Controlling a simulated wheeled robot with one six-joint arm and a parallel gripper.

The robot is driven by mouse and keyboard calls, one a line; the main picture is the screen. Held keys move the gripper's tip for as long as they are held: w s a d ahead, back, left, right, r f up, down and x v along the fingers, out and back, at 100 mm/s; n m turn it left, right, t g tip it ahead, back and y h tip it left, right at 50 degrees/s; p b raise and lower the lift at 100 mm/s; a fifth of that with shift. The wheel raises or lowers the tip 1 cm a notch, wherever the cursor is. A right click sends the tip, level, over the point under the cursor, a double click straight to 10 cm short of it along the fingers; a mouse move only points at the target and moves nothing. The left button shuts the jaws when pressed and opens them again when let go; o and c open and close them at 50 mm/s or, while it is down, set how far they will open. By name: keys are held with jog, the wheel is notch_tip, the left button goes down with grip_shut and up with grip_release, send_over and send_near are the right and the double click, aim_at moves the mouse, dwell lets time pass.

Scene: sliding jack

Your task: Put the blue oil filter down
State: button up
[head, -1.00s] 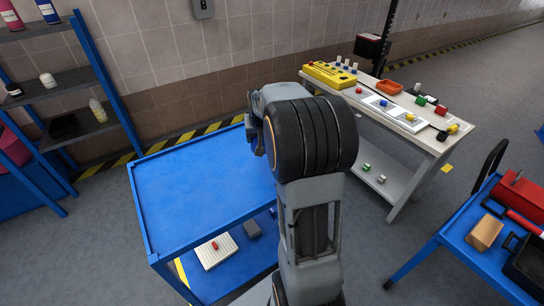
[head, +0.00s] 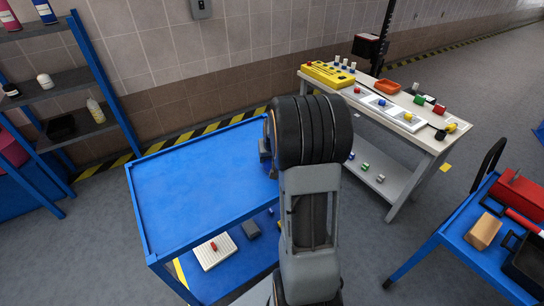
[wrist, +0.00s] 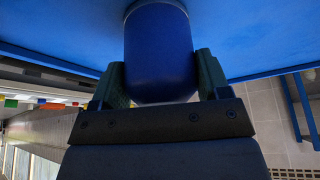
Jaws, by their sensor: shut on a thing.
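The blue oil filter (wrist: 160,50) is a dark blue cylinder with a rounded end, seen in the wrist view. My gripper (wrist: 161,78) is shut on it, with one dark green finger on each side. The far end of the filter meets the blue surface in the picture; I cannot tell whether it touches it. In the head view the filter and fingers are hidden behind my arm. My wrist is over the right part of the blue cart's top (head: 195,185).
The blue cart's visible top is bare. Its lower shelf holds a white tray (head: 214,254) with a red piece and a grey block (head: 251,229). A workbench (head: 425,135) with small parts stands at the right. A shelf rack (head: 75,85) is at the left.

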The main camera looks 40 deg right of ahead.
jog(key=shift+f, duration=0.15)
jog(key=o, duration=1.1)
